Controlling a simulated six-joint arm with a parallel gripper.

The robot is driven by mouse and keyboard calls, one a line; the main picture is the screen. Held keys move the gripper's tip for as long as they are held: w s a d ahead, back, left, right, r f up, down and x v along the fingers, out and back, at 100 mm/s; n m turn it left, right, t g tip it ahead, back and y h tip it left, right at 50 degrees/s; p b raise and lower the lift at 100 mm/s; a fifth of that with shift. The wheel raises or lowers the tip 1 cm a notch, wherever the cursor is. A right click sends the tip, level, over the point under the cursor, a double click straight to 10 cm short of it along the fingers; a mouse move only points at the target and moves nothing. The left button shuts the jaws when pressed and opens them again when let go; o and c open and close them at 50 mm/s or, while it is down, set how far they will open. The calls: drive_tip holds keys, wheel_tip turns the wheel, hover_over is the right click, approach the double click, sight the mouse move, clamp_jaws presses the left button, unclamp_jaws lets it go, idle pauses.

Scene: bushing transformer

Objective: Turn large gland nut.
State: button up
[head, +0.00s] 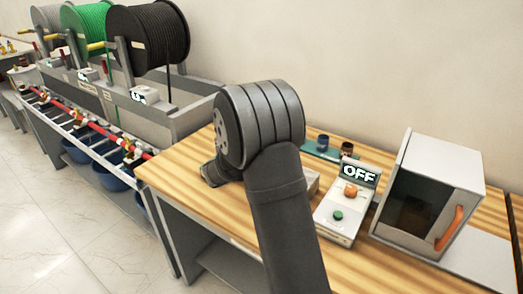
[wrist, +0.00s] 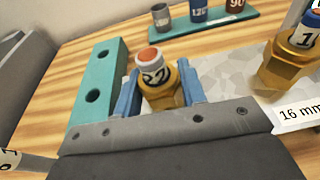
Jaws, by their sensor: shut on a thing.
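A brass gland nut (wrist: 157,100) stands between the two blue fingers of my gripper (wrist: 160,90) in the wrist view. A grey collar with a partly readable number label and an orange top sticks up out of it. My gripper is shut on this nut, one finger on each side. The lower part of the nut is hidden behind the grey gripper body. A second brass gland nut (wrist: 287,68) stands apart at the right, cut by the picture edge. In the head view my arm hides the gripper and the nut.
A teal block with two holes (wrist: 98,82) is left of the gripper. Behind is a teal rack (wrist: 205,38) with several cups. A "16 mm" placard (wrist: 302,112) is at right. The head view shows an OFF control box (head: 345,205) and a white oven-like box (head: 430,195).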

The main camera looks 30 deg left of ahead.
drive_tip(key=shift+n+y, duration=0.6)
drive_tip(key=shift+y, duration=0.2)
drive_tip(key=shift+n+g+y, duration=0.3)
drive_tip(key=shift+n+y, duration=0.8)
drive_tip(key=shift+y, duration=0.4)
drive_tip(key=shift+r+n+g+y, duration=0.1)
drive_tip(key=shift+n+g+y, duration=0.4)
drive_tip(key=shift+n+y, duration=0.7)
drive_tip(key=shift+y, duration=0.3)
